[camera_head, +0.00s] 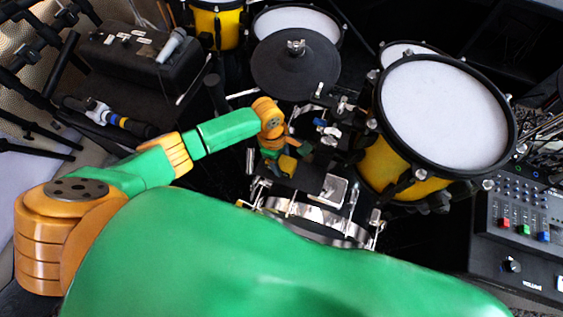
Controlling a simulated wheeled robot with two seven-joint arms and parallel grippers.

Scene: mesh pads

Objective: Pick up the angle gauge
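I cannot pick out the angle gauge for certain. A small silver, square-looking piece (333,189) sits just right of my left gripper, above the chrome-rimmed drum; it may be the gauge, but it is too small to tell. My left arm, green and orange, reaches in from the left and bends down at the wrist. My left gripper (296,168) is small and dark against the black drum hardware, so its fingers are hard to make out. I cannot see whether it holds anything. My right gripper is not in view.
A chrome-rimmed drum (310,222) lies below the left gripper. A large yellow drum (446,112) stands to the right and a black cymbal pad (294,68) behind. A mixer (525,215) is at far right. A microphone (171,45) lies on a black case (125,58) at upper left.

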